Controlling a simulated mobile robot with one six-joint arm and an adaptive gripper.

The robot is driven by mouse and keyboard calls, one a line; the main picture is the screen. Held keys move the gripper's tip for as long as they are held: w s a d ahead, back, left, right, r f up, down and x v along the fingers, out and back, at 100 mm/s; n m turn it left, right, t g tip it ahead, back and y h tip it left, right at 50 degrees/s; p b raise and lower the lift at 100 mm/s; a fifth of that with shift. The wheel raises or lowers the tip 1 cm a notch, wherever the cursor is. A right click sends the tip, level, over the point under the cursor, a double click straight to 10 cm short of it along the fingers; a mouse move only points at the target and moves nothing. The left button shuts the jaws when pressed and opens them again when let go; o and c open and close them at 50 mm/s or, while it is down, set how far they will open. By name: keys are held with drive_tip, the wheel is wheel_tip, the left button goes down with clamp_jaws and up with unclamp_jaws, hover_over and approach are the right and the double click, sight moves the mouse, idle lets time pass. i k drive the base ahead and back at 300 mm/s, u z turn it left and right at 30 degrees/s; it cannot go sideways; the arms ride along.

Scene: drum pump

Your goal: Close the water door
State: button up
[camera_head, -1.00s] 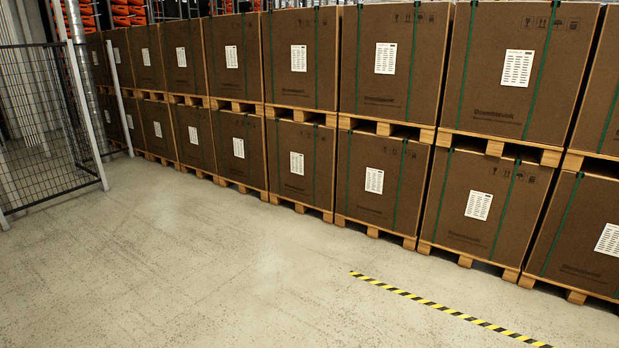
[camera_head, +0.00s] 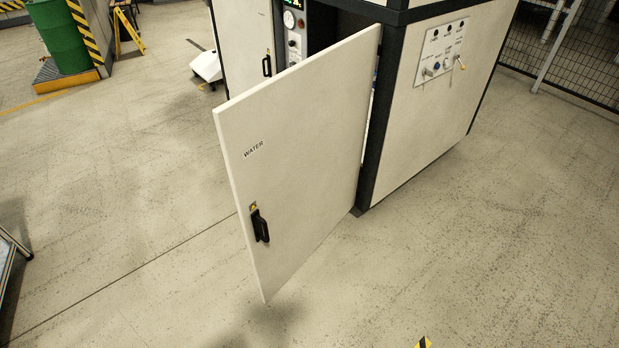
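The water door (camera_head: 310,140) is a large white panel labelled "WATER" that stands wide open, swung out from a dark-framed white cabinet (camera_head: 425,110). Its hinged edge is on the right, at the cabinet's near corner. A black handle (camera_head: 261,226) sits low near the door's free left edge, below a small yellow mark. The door hides much of the cabinet's dark opening (camera_head: 340,28). My gripper is not in view.
A second white door with a black handle (camera_head: 267,66) and a gauge panel (camera_head: 293,30) are behind the open door. A control panel (camera_head: 443,52) is on the cabinet's right side. A green drum (camera_head: 57,35) stands back left. The floor left of the door is clear.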

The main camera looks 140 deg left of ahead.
sight(292, 143)
drive_tip(key=u, duration=4.3)
drive_tip(key=i, duration=0.85)
drive_tip(key=u, duration=0.1)
